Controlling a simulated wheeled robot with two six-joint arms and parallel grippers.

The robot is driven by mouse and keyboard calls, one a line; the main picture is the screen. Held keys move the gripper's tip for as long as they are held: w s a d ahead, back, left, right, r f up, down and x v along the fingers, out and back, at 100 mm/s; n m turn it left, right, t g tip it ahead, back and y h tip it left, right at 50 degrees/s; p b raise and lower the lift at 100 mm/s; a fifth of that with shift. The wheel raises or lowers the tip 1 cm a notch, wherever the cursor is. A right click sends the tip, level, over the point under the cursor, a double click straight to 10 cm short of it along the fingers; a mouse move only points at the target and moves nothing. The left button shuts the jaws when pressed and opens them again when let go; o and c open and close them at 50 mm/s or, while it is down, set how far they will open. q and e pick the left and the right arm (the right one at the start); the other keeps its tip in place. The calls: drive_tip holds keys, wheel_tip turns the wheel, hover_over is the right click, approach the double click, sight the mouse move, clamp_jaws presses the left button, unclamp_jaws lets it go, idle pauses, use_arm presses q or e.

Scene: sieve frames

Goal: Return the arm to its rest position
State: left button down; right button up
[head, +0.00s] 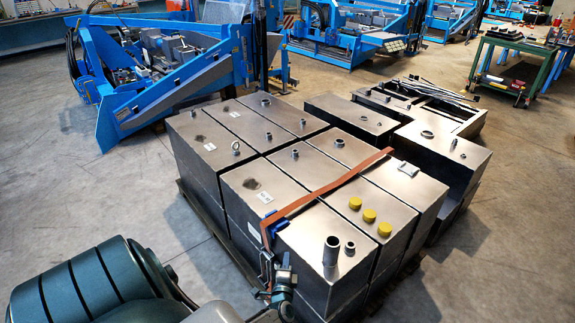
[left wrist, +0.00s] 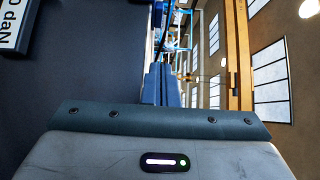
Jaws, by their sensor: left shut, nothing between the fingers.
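My left arm (head: 95,285) comes in from the lower left in the head view, a teal ribbed link in front of the metal tanks. My left gripper (head: 284,274) is small and partly unclear at the bottom middle. It is shut and empty, and appears in front of the near tank's corner; I cannot tell whether it touches the tank or the strap end. In the left wrist view a grey housing (left wrist: 165,155) of mine with a lit indicator fills the bottom. My right gripper is not in view.
Steel tanks (head: 262,186) stand on a pallet, crossed by an orange strap (head: 335,187) with a blue buckle (head: 272,222). Yellow caps (head: 369,215) sit on one tank. Blue machines (head: 165,70) and a green cart (head: 520,65) stand behind. Floor is clear at left.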

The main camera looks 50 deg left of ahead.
use_arm(q)
drive_tip(key=s+d+f+n+g+h, duration=0.2)
drive_tip(key=s+d+f+h, duration=0.35)
drive_tip(key=s+f, duration=0.4)
drive_tip(key=s+d+f+n+g+h, duration=0.15)
drive_tip(key=s+d+f+h, duration=0.4)
drive_tip(key=f, duration=0.65)
drive_tip(key=s+d+f+n+g, duration=0.2)
drive_tip(key=s+f+g, duration=0.1)
drive_tip(key=s, duration=0.6)
drive_tip(key=s+d+f+n+g, duration=0.2)
drive_tip(key=s+f+g, duration=0.1)
drive_tip(key=s, duration=0.6)
drive_tip(key=s+d+f+n+g, duration=0.2)
drive_tip(key=s+f+g, duration=0.1)
drive_tip(key=s, duration=0.7)
drive_tip(key=shift+f, duration=0.6)
